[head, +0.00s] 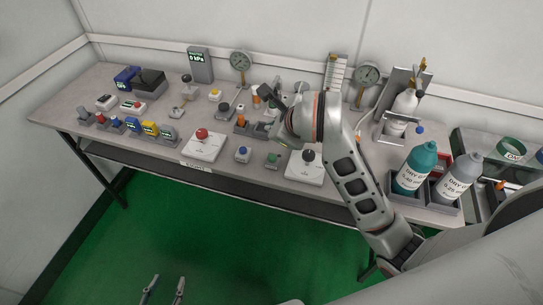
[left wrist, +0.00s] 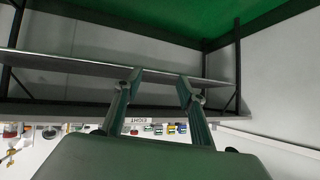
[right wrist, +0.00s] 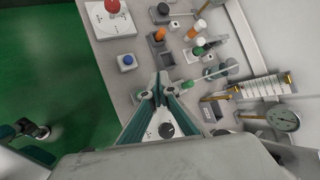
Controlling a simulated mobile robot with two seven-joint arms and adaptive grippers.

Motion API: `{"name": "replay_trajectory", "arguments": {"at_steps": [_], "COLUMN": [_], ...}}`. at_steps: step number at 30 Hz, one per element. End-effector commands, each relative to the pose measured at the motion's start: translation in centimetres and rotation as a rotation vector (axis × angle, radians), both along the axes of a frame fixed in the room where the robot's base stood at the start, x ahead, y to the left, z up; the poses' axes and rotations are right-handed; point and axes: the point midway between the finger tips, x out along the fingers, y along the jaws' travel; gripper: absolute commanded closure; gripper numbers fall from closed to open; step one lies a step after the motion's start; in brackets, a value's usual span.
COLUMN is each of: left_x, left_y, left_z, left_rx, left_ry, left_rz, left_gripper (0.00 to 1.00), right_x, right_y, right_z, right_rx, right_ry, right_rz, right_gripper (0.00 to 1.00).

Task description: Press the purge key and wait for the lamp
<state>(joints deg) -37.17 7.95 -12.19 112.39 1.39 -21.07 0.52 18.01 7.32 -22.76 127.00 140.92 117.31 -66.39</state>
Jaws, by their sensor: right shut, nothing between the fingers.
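Several keys sit along the bench front in the head view: a red mushroom button (head: 202,134) on a white plate, a blue button (head: 242,152) and a green button (head: 272,158). Their labels are too small to read, so I cannot tell which is the purge key. I cannot pick out a lit lamp. My right gripper (right wrist: 160,80) is shut and empty above the bench. In the right wrist view its tips are right of the blue button (right wrist: 127,60), and its fingers hide the bench beneath. My left gripper (left wrist: 160,77) is open and empty, low in front of the bench.
A black knob (head: 308,155) on a white plate is beside my right arm. Gauges (head: 240,61) and a display (head: 199,64) stand at the back. Teal and grey bottles (head: 415,168) stand at the right. Small coloured testers crowd the left. The green floor ahead is clear.

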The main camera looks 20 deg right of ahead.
Motion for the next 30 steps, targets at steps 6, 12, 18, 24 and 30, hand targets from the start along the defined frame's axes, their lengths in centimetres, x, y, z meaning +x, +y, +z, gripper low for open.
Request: {"name": "replay_trajectory", "arguments": {"at_steps": [6, 12, 18, 24, 30], "left_x": [0.0, -0.2, -0.5, -0.7, 0.0], "left_y": [0.0, 0.1, 0.2, 0.6, 1.3], "left_z": [0.0, -0.7, -2.5, -4.5, -5.2], "left_rx": [0.0, 0.002, 0.01, 0.033, 0.055], "left_ry": [0.0, 0.005, 0.014, 0.022, 0.008], "left_rz": [0.0, 0.0, -0.003, -0.008, -0.005], "left_gripper": [0.6, 0.6, 0.6, 0.6, 0.6], "right_x": [0.0, 0.0, 0.0, -0.1, -0.1], "right_y": [0.0, -0.1, -0.1, -0.1, -0.1], "right_z": [0.0, -0.7, -2.9, -5.7, -8.1], "right_rx": [-0.001, -0.001, -0.002, -0.002, -0.002], "right_ry": [-0.001, 0.0, 0.004, 0.008, 0.008], "right_rz": [-0.002, -0.003, -0.003, -0.002, -0.002], "right_gripper": [1.0, 1.0, 1.0, 1.0, 1.0]}}
